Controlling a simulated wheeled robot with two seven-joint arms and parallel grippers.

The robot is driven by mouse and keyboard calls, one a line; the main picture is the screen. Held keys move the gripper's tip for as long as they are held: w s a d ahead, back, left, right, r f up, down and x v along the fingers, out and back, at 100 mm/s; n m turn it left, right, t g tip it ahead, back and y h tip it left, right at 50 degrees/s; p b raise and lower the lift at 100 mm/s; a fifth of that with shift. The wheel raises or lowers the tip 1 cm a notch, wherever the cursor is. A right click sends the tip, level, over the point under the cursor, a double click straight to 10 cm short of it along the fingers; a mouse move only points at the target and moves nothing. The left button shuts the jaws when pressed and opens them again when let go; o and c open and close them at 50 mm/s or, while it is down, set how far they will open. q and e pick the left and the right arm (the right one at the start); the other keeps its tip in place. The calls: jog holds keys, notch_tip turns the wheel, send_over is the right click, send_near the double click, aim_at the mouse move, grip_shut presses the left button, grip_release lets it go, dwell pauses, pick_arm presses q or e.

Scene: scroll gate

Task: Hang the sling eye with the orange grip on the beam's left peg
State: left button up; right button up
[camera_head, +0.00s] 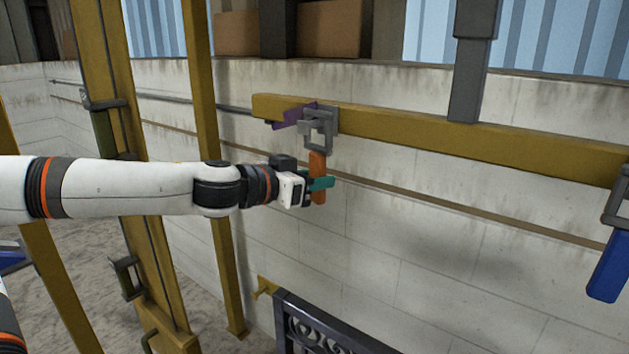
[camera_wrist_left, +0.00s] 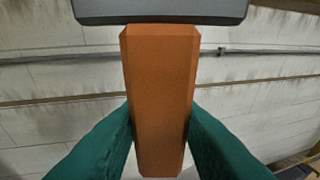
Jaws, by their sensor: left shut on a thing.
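My left gripper (camera_head: 322,184) is shut on the orange grip (camera_head: 317,162) of the sling eye. In the left wrist view the orange grip (camera_wrist_left: 160,95) stands between the two teal fingers (camera_wrist_left: 105,145). The sling eye (camera_head: 318,130) is a grey square frame above the grip, upright at the left end of the yellow beam (camera_head: 400,124). A purple peg (camera_head: 291,118) shows just left of the eye. The eye overlaps the beam and the peg's right side in the picture; I cannot tell whether the peg passes through it. My right gripper is not in view.
A grey eye with a blue grip (camera_head: 608,268) hangs at the beam's right side. A grey post (camera_head: 470,80) rises from the beam. Yellow uprights (camera_head: 203,90) stand on the left, and a dark ornate gate panel (camera_head: 325,330) is below.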

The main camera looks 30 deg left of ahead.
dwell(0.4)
pick_arm(q)
jog(key=o, duration=1.4)
jog(key=shift+f, duration=0.1)
notch_tip(320, 180, down, 11)
jog(key=b, duration=1.1)
jog(key=shift+f, duration=0.2)
